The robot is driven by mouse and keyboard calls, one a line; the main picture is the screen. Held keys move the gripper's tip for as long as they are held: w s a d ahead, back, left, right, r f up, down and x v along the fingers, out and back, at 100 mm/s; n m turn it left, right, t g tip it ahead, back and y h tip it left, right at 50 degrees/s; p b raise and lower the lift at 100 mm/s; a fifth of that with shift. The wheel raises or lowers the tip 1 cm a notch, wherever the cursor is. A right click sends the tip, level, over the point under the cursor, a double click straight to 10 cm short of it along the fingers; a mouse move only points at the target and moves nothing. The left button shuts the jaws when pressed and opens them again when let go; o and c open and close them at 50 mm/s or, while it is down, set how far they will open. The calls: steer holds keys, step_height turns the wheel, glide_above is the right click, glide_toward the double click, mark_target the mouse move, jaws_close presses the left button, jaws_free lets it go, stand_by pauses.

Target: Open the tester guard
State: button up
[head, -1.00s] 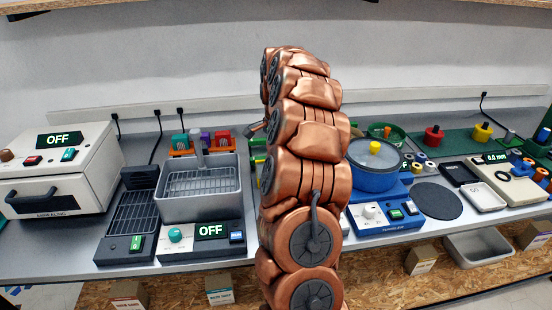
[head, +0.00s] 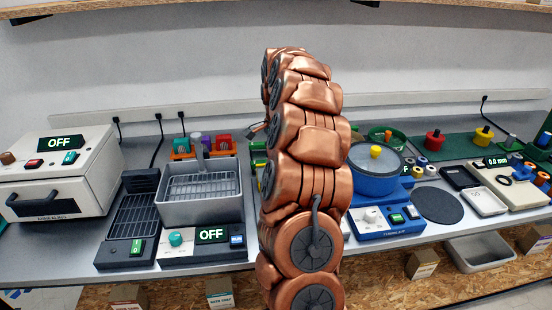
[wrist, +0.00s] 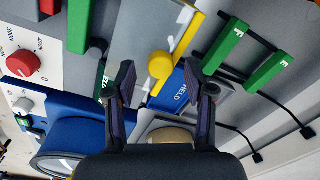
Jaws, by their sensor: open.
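In the wrist view a pale panel with a yellow edge strip (wrist: 188,38) and a round yellow knob (wrist: 160,65) lies ahead of my gripper; it looks like the tester guard. My gripper (wrist: 166,84) is open, its two dark fingers on either side of the knob in the picture. The knob appears just beyond the fingertips; I cannot tell whether anything touches. A blue part with white letters ending in "IELD" (wrist: 172,92) shows between the fingers. In the head view my arm hides most of the tester and the gripper.
Two green bars (wrist: 222,45) stand right of the knob in the wrist view, and a blue round machine (wrist: 80,140) is at lower left. In the head view a grey basin (head: 200,205) is left of my arm, and a blue pot-like machine (head: 375,185) is right.

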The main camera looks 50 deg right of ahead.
step_height(320, 180, up, 11)
steer(key=shift+s, duration=0.2)
stand_by(0.3)
stand_by(0.3)
